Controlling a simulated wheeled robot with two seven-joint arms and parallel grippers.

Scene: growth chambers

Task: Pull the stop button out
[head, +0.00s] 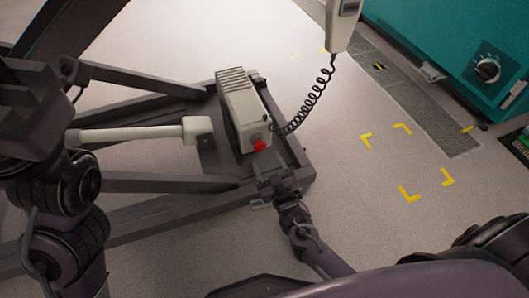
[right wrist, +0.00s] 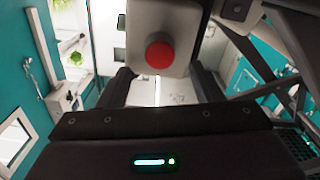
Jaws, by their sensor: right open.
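The stop button (head: 260,145) is a red round knob on the lower end of a pale grey box (head: 238,105) in the head view. In the right wrist view the red button (right wrist: 159,55) faces me on the box's end plate (right wrist: 180,25). My right gripper (head: 273,181) is open and empty, just in front of the button and apart from it. Its two fingers (right wrist: 162,88) show in the right wrist view, with the button above the gap between them. My left arm is at the left edge of the head view; its dark end block (head: 30,115) shows no clear fingertips.
The box sits on a dark beam frame (head: 190,183). A coiled black cord (head: 318,95) runs from it to a hanging pale handset (head: 342,22). A pale actuator rod (head: 130,133) lies left. A teal cabinet (head: 445,50) stands at upper right. Floor with yellow marks (head: 410,195) is clear.

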